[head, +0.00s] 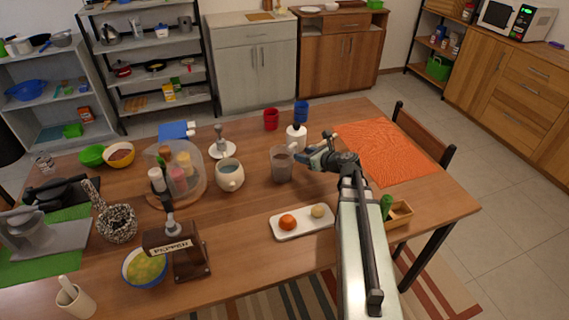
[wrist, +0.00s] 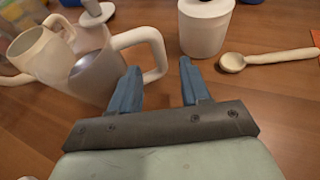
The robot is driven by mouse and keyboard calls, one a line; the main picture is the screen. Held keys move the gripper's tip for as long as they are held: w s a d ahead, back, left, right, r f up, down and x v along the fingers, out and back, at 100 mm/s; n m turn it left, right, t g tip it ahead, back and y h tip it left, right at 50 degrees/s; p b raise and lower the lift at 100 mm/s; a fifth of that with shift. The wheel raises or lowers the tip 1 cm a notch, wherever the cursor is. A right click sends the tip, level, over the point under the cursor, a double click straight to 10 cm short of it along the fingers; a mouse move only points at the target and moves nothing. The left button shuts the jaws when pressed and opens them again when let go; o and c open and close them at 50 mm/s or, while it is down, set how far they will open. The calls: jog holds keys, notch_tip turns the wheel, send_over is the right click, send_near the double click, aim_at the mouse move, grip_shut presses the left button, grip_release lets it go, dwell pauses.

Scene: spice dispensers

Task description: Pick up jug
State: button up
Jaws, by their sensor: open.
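The jug (head: 281,165) is a greyish see-through vessel standing upright on the table in the head view. In the wrist view the jug (wrist: 93,76) is at the upper left, with its pale looped handle (wrist: 160,50) pointing toward my gripper. My gripper (head: 316,158) is just right of the jug in the head view.
A white bottle (wrist: 207,28) stands just beyond the fingers, with a wooden spoon (wrist: 265,59) to its right. A cream mug (head: 230,174) stands left of the jug. A white tray (head: 303,228) with fruit lies in front. An orange mat (head: 385,150) lies right, with bare surface.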

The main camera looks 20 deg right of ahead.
jog(key=shift+x, duration=2.7)
jog(key=shift+d, duration=0.1)
grip_shut()
